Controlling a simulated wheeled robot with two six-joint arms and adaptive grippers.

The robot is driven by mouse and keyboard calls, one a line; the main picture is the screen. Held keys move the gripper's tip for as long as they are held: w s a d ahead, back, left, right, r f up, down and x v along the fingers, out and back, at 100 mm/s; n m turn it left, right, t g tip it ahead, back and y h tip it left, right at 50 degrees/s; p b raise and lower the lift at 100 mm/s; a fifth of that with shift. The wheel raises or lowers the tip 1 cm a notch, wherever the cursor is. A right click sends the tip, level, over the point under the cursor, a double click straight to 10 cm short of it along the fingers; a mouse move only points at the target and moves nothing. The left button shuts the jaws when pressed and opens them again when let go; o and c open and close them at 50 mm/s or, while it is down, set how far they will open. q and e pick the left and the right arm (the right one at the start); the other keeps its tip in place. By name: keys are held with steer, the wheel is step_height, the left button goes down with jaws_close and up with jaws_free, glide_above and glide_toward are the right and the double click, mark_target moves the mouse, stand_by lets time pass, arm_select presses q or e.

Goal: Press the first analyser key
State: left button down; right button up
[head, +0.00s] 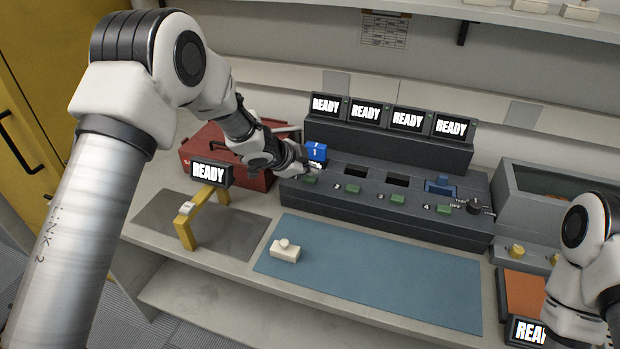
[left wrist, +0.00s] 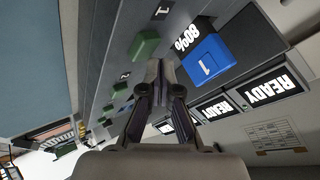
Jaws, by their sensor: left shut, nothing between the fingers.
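The analyser is a dark console (head: 390,218) along the back of the bench, with a row of green keys on its front ledge. The first analyser key (head: 310,180) is the leftmost green one; in the left wrist view a green key (left wrist: 145,45) lies just ahead of my fingertips. My left gripper (head: 304,168) is shut and empty, close to that key; contact cannot be told. It also shows in the left wrist view (left wrist: 164,68). A blue block marked 1 (head: 316,152) stands in the first bay, with an 80% readout (left wrist: 185,35) beside it. My right gripper is out of view.
Several READY screens (head: 366,111) stand behind the console. A second blue piece (head: 440,187) sits in the rightmost bay. A red case (head: 205,145) is behind my left arm. A cream block (head: 285,252) lies on the otherwise clear blue mat (head: 380,280).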

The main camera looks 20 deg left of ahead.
mark_target(309, 179)
arm_select(q)
steer(key=shift+f+b, duration=0.3)
steer(key=shift+f, duration=0.35)
stand_by(0.5)
stand_by(0.4)
steer(key=shift+r+p, duration=0.9)
steer(key=shift+p, duration=0.15)
step_height(309, 179, up, 5)
steer(key=p, duration=0.5)
steer(key=shift+r, duration=0.1)
